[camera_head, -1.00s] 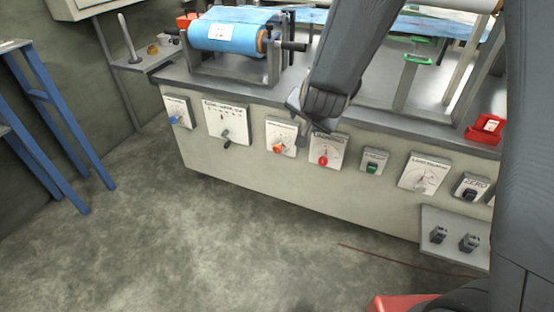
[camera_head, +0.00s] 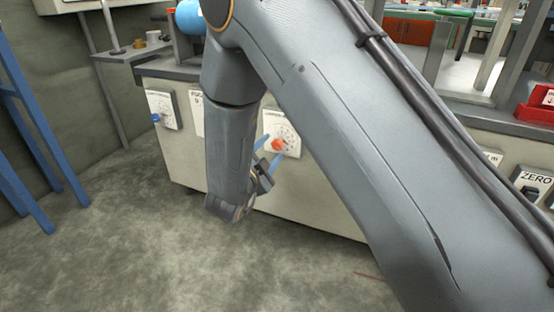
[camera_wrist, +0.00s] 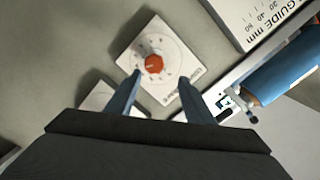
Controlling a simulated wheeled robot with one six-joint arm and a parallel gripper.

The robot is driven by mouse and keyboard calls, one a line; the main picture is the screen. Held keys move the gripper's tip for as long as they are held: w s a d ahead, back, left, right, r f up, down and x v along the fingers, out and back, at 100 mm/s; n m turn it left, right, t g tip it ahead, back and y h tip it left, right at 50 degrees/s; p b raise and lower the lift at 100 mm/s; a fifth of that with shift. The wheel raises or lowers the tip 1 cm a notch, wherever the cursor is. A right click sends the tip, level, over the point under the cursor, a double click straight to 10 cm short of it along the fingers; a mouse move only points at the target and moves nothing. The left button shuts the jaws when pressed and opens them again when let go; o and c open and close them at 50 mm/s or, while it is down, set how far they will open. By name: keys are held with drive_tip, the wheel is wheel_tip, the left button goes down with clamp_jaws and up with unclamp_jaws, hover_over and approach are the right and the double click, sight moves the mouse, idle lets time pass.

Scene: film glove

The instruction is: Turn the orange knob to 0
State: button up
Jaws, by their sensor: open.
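The orange knob (camera_head: 278,145) sits on a white dial plate (camera_head: 284,126) on the front of the pale cabinet. In the wrist view the orange knob (camera_wrist: 154,64) is at the middle of its tilted plate (camera_wrist: 180,47), with marks around it too small to read. My gripper (camera_head: 263,153) is open and empty, its blue fingers just in front of the knob. In the wrist view my gripper's fingertips (camera_wrist: 162,84) lie below the knob, one to each side, apart from it. The knob's pointer direction cannot be made out.
A blue knob (camera_head: 156,118) is on a plate at the left end of the cabinet (camera_head: 178,150). A ZERO switch (camera_head: 532,188) is at the right. In the wrist view a "GUIDE mm" plate (camera_wrist: 262,18) is near. The floor (camera_head: 110,250) in front is clear.

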sight(276, 146)
drive_tip(key=shift+m+t+h, duration=0.4)
drive_tip(key=shift+m+h, duration=0.1)
drive_tip(key=w+b, duration=0.1)
drive_tip(key=w, duration=0.1)
drive_tip(key=w+d+f+b, duration=0.1)
drive_tip(key=w+b, duration=0.1)
drive_tip(key=w+f+b, duration=0.1)
drive_tip(key=w, duration=0.1)
drive_tip(key=shift+w+d+f, duration=0.2)
drive_tip(key=shift+w+d, duration=0.15)
drive_tip(key=shift+d, duration=0.05)
drive_tip(key=c, duration=1.1)
drive_tip(key=shift+o, duration=0.3)
